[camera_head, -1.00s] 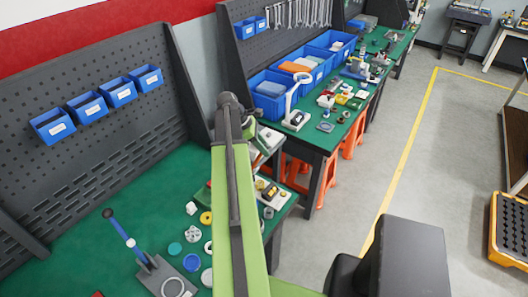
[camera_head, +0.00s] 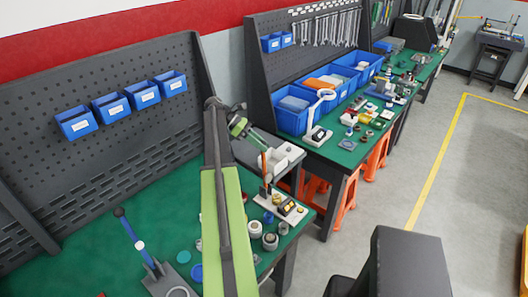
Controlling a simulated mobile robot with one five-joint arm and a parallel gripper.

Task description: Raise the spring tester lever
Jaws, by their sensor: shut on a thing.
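The tester is a small pale base (camera_head: 296,214) with yellow and dark parts, at the right end of the near green bench. A thin lever with an orange handle (camera_head: 264,164) stands nearly upright at its left side. My gripper (camera_head: 272,158), grey and white at the end of my green arm, is at the orange handle and appears shut on it. The exact contact of the fingers is too small to see. My arm hides part of the bench left of the tester.
A blue lever with a black knob (camera_head: 130,232) stands on a grey base at the left. Several round parts, such as a blue disc (camera_head: 196,272), lie near my arm. A second bench with blue bins (camera_head: 292,114) is behind.

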